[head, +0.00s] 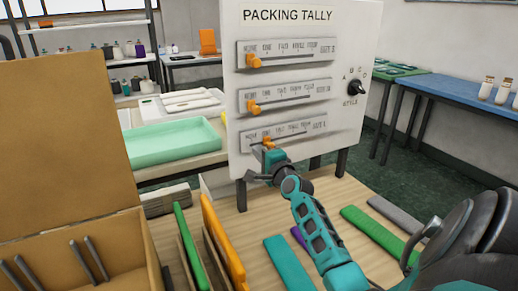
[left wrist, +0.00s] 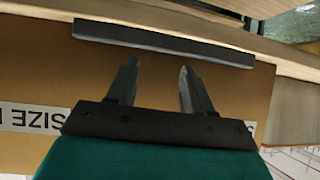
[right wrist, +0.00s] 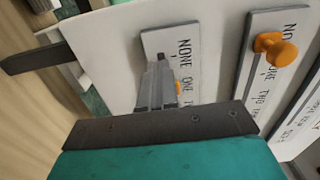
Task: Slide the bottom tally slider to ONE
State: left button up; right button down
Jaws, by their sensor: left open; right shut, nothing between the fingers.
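The white packing tally board (head: 345,110) carries three sliders with orange knobs. The bottom slider's knob (head: 267,142) shows just above my right gripper (head: 260,153), close to the ONE mark. In the right wrist view the bottom knob (right wrist: 178,88) is level with ONE and partly hidden by my shut fingers (right wrist: 157,72). The fingers are beside the knob on its NONE side, with nothing between them; contact is unclear. The top knob (head: 253,61) and middle knob (head: 253,107) are at NONE. My left gripper (left wrist: 155,85) is open and empty, seen only in its own wrist view.
A black style dial (head: 357,88) is on the board's right. An open cardboard box (head: 70,225) stands at left, beside green (head: 188,245) and orange (head: 222,245) upright pieces. Teal (head: 287,263) and green (head: 372,232) flat bars lie on the wooden table.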

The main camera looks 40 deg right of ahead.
jog(key=p+v, duration=0.2)
jog(key=v, duration=0.4)
jog(key=shift+s, duration=0.4)
jog(key=shift+a, duration=0.1)
